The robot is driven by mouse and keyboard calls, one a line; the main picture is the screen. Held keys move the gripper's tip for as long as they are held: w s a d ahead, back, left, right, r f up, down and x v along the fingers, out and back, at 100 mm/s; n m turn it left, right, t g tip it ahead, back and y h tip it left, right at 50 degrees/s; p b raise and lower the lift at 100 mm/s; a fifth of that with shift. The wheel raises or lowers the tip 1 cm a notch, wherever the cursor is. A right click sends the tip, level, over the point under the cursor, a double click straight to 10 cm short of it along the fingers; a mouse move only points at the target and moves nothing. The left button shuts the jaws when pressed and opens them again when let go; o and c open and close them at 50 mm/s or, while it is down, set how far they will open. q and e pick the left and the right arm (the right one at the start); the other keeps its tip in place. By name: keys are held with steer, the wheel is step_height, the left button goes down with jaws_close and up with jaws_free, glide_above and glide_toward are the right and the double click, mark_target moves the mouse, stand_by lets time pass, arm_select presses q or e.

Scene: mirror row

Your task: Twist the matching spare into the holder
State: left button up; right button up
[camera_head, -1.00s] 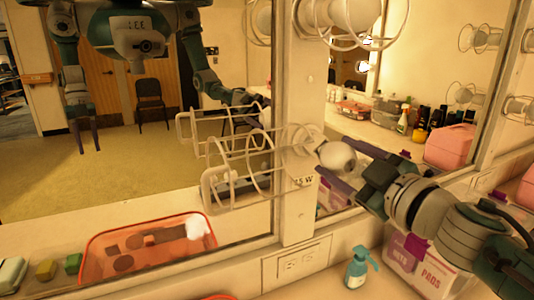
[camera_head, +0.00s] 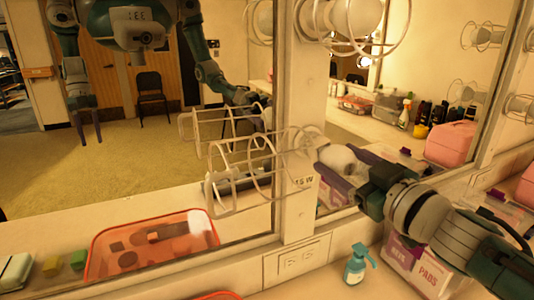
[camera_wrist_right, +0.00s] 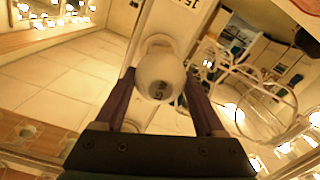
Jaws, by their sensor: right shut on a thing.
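My right gripper (camera_head: 345,170) is shut on a round white bulb (camera_head: 338,158) at the mirror's post. In the right wrist view the bulb (camera_wrist_right: 160,75) sits between the two dark fingers, with small dark print on its face. The holder (camera_head: 306,139) is on the white post, just left of the bulb. I cannot tell whether the bulb's base touches or is inside it. A label (camera_head: 303,182) on the post, ending in "W", is partly hidden. A wire cage (camera_head: 268,160) stands at the holder. My left gripper shows only as a reflection, hanging with fingers apart.
Above, another caged bulb (camera_head: 348,14) is on the post. The mirror reflects an orange tray (camera_head: 95,262) and the room.

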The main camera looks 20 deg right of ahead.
steer(key=shift+m, duration=0.3)
steer(key=shift+r+m+p, duration=0.1)
steer(key=shift+m+p, duration=0.4)
steer(key=shift+m, duration=0.4)
steer(key=o, duration=1.1)
steer(key=shift+s, duration=0.15)
